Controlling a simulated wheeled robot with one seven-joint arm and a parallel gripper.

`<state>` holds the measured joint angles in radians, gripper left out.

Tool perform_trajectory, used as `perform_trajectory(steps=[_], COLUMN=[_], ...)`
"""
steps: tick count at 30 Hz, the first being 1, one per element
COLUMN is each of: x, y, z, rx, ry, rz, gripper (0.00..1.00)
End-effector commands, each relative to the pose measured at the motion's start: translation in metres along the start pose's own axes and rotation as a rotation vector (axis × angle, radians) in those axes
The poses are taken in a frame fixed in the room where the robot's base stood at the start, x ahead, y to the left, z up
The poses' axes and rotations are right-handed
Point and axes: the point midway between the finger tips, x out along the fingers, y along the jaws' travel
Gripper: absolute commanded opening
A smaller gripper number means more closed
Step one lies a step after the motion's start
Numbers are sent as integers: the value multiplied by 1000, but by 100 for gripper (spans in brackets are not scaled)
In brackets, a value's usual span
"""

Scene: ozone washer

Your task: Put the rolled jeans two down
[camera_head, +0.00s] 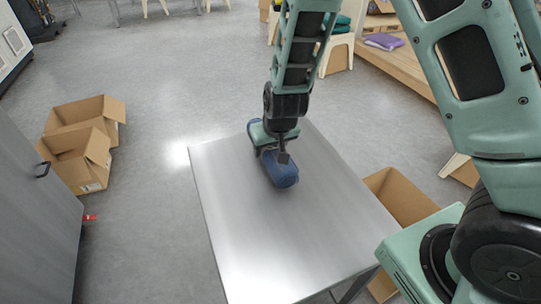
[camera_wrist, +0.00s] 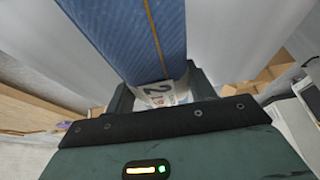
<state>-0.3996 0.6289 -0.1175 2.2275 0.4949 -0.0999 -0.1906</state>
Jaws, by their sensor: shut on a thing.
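The rolled jeans (camera_head: 281,170) are a dark blue roll at the far part of the metal table (camera_head: 252,237). In the wrist view the roll (camera_wrist: 130,35) shows as blue denim with an orange seam, and a label with a "2" at its near end. My gripper (camera_head: 272,150) comes down from above and is shut around the roll's middle. In the wrist view my gripper (camera_wrist: 162,92) has a finger on each side of the roll. The roll looks on or just above the table top; I cannot tell whether it touches.
The rest of the table top is bare. Open cardboard boxes (camera_head: 80,155) stand on the floor at left, and another box (camera_head: 402,200) is beside the table's right edge. A grey cabinet (camera_head: 35,215) is at left. A wooden bench with a purple folded cloth (camera_head: 384,41) is at back right.

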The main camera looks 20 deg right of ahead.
Motion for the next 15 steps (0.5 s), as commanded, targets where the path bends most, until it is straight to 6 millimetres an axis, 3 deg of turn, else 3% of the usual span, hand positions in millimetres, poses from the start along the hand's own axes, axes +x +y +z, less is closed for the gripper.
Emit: perform_trajectory(steps=[5,15], x=[23,26], y=[1,0], z=[10,11], rx=[1,1], ry=[-2,1], rz=[1,0], gripper=[21,21])
